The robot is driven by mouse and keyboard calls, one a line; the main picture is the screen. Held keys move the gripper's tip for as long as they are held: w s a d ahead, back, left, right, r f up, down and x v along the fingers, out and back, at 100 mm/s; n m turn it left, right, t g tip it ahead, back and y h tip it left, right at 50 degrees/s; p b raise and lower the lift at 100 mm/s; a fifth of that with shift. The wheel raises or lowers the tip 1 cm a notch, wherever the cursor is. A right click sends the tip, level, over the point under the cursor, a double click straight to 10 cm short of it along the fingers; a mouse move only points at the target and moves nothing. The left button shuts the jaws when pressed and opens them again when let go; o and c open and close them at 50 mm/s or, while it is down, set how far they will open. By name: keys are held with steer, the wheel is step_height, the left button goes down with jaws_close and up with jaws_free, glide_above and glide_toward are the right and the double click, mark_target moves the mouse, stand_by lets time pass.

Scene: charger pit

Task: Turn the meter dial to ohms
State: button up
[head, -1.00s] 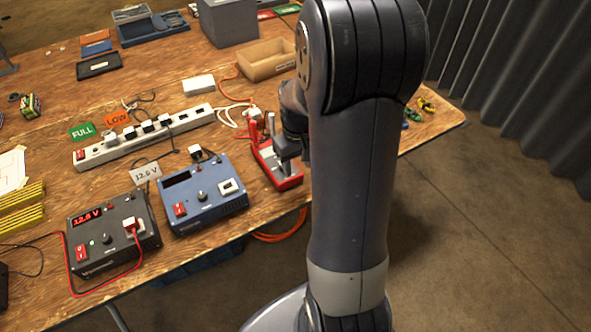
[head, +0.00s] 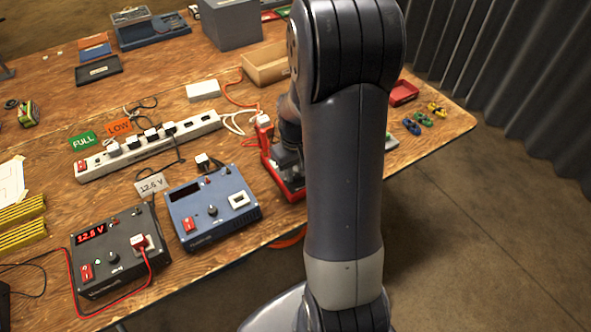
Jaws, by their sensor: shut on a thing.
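The red-cased meter (head: 293,193) lies on the wooden bench at the middle right, near the front edge. My arm covers its right part, and its dial face is mostly hidden. My gripper (head: 287,163) is down at the meter, partly hidden behind my arm. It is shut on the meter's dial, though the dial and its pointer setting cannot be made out.
A blue charger (head: 212,208) and a dark charger (head: 117,254) reading about 12.6 V stand left of the meter. A white power strip (head: 150,147) and a cardboard tray (head: 265,66) lie behind. Coloured clips (head: 425,118) lie to the right.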

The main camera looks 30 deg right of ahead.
steer(key=shift+c, duration=1.4)
steer(key=shift+m, duration=0.3)
jaws_close()
steer(key=m, duration=1.1)
steer(key=shift+m, duration=0.3)
steer(key=m, duration=1.1)
steer(key=shift+m, duration=0.5)
